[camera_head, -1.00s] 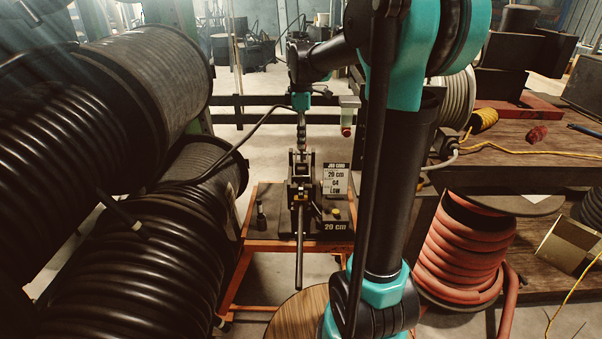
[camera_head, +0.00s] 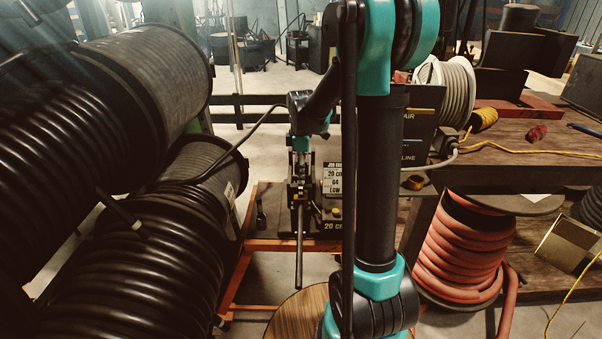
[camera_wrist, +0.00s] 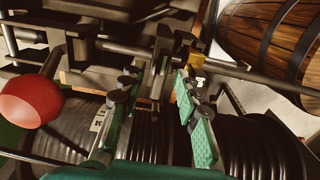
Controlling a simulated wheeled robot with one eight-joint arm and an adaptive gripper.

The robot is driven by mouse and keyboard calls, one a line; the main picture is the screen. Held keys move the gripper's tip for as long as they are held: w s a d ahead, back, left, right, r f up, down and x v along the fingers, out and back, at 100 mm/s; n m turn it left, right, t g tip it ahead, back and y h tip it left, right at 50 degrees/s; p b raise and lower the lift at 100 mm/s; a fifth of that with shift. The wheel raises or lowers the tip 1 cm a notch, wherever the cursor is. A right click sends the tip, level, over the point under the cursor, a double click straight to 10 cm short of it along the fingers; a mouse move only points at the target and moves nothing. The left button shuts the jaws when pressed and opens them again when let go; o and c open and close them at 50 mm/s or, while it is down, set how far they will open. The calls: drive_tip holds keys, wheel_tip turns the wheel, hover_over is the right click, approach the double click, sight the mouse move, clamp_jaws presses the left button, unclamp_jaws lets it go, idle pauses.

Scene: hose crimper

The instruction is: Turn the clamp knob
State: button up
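The crimper (camera_head: 291,217) stands on the orange-framed cart, with a long handle (camera_head: 299,255) hanging at its front. My gripper (camera_head: 300,170) is pointed down at the top of the crimper. In the wrist view, my gripper (camera_wrist: 163,105) has its green-padded fingers apart, with dark metal crimper parts (camera_wrist: 160,62) between and beyond the tips. A small yellow-brass piece (camera_wrist: 193,62) sits close to the right fingertip; I cannot tell whether it touches. A red ball knob (camera_wrist: 30,100) is off to the left, clear of the fingers. I cannot make out for sure which part is the clamp knob.
Black hose reels (camera_head: 130,230) crowd the left side. A job card (camera_head: 333,180) stands beside the crimper. A wooden bench (camera_head: 520,155) and a red hose coil (camera_head: 465,250) are on the right. A wooden barrel (camera_wrist: 270,40) shows in the wrist view.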

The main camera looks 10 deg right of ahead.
drive_tip(key=shift+c, duration=0.3)
clamp_jaws()
